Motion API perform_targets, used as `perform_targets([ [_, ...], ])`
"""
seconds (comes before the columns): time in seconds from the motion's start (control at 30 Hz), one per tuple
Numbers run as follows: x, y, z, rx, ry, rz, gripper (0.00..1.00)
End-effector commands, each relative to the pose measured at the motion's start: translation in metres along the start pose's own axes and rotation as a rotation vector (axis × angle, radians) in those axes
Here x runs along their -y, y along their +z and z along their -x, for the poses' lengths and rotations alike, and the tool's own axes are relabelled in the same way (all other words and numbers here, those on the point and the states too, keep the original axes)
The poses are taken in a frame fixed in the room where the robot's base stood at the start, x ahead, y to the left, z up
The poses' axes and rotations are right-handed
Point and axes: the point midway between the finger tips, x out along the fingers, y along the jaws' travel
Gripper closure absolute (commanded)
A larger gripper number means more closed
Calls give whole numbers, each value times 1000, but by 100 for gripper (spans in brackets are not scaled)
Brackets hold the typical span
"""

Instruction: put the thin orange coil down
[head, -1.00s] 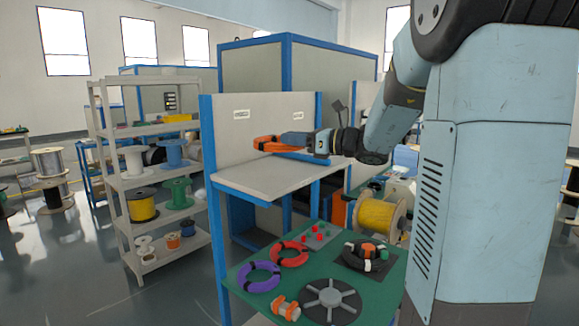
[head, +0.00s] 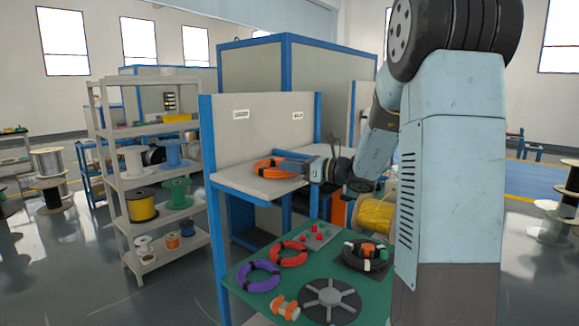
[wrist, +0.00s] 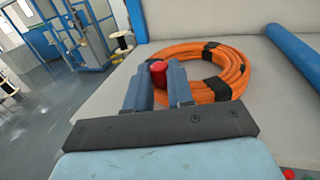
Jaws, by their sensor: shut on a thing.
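The orange coil (head: 268,168) has black bands and appears flat at the grey bench top (head: 228,177). In the wrist view the coil (wrist: 236,82) looks level with the surface; I cannot tell whether it fully rests on it. My gripper (head: 287,166) is at the coil's right side in the head view. In the wrist view my gripper's fingers (wrist: 157,78) are shut on the coil's near left part, where a red piece shows between the tips. The fingers hide part of the ring.
Two small labels sit on the bench's back panel (head: 265,130). A lower green table (head: 240,311) holds a purple coil (head: 258,276), a red coil (head: 289,254), a black coil (head: 362,256) and a dark spoked disc (head: 331,301). A shelf of spools (head: 117,180) stands left.

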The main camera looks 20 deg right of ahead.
Motion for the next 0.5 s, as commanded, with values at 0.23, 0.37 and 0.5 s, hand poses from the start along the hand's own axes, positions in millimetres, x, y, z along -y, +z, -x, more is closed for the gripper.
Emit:
perform_targets([
  [0.23, 0, -1, 0, 0, 0, 0, 76],
  [0.37, 0, -1, 0, 0, 0, 0, 64],
  [0.5, 0, -1, 0, 0, 0, 0, 52],
])
